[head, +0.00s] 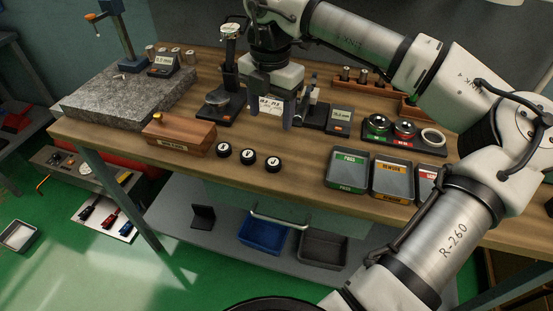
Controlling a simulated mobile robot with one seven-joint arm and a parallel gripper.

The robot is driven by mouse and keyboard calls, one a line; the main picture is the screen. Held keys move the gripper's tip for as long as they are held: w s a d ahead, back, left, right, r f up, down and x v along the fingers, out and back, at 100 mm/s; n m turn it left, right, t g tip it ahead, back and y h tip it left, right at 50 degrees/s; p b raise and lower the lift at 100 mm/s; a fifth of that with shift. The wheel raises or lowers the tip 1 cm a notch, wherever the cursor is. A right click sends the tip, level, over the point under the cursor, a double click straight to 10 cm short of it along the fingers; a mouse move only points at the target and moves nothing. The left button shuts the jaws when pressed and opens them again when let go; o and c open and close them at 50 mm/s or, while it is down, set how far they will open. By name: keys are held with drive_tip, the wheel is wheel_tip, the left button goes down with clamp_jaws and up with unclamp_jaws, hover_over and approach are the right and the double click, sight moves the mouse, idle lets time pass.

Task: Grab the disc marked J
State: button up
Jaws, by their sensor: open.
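Three small black discs with white marked tops stand in a row on the wooden bench, near its front edge: a left disc (222,149), a middle disc (247,157) and a right disc (272,165). Their marks are tiny; I cannot tell for certain which one is J. My gripper (270,111) is open and points down, above and behind the discs, apart from them. Nothing shows between its fingers except a white label on the bench behind.
A wooden box (180,136) stands left of the discs, by a granite plate (110,103). The PASS tray (347,170) and REWORK tray (392,180) are to the right. Gauges stand behind my gripper. The bench between discs and trays is clear.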

drive_tip(key=p, duration=0.2)
hover_over(273, 162)
wheel_tip(273, 162, down, 8)
drive_tip(key=shift+d+f, duration=0.1)
drive_tip(key=shift+f+p, duration=1.1)
drive_tip(key=shift+f, duration=1.7)
drive_tip(key=c, duration=1.2)
drive_tip(key=shift+o, duration=0.2)
drive_tip(key=shift+r, duration=0.1)
